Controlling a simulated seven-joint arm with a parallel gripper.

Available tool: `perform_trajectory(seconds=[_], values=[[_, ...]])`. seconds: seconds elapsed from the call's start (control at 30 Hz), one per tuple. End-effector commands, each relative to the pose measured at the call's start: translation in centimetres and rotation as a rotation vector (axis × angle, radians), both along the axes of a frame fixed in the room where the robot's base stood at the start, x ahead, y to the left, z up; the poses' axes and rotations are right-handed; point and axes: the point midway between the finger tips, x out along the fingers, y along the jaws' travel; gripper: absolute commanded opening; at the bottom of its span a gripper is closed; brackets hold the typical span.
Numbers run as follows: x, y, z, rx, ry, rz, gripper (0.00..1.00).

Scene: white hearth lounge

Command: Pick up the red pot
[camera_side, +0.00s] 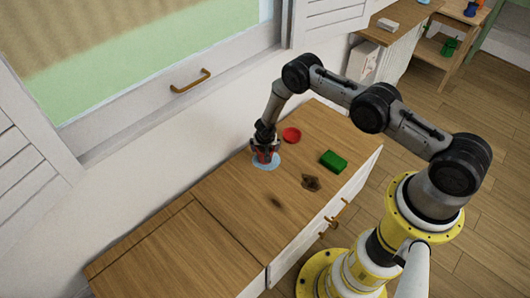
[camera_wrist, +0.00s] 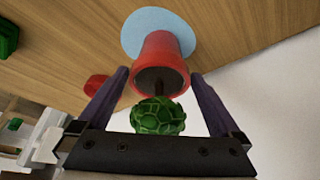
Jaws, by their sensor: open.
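The red pot (camera_wrist: 163,50) stands on a light blue round mat (camera_wrist: 130,38) in the wrist view. A stem rises from its opening to a round green plant (camera_wrist: 158,117), which is closer to the wrist camera. My gripper (camera_wrist: 160,74) is open, with one dark finger on each side of the pot. Gaps show between the fingers and the pot, so I cannot see contact. In the side view my gripper (camera_side: 265,152) points down over the mat (camera_side: 266,165) and largely hides the pot.
A red round object (camera_side: 291,135) lies just right of my gripper on the wooden cabinet top (camera_side: 215,210). A green block (camera_side: 333,161) and a brown irregular object (camera_side: 311,183) lie farther right. The white wall is close behind. The cabinet's left part is clear.

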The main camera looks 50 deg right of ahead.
Motion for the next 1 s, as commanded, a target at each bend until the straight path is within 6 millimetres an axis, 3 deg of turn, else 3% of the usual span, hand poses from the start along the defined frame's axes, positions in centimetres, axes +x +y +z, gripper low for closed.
perform_trajectory(seconds=[0.2, 0.57, 1.0], values=[[0.8, -0.8, -2.1, 0.0, 0.0, -0.001, 1.0], [0.9, -0.9, -2.5, 0.0, 0.0, 0.001, 0.98], [0.9, -0.9, -2.5, 0.0, 0.0, 0.001, 0.19]])
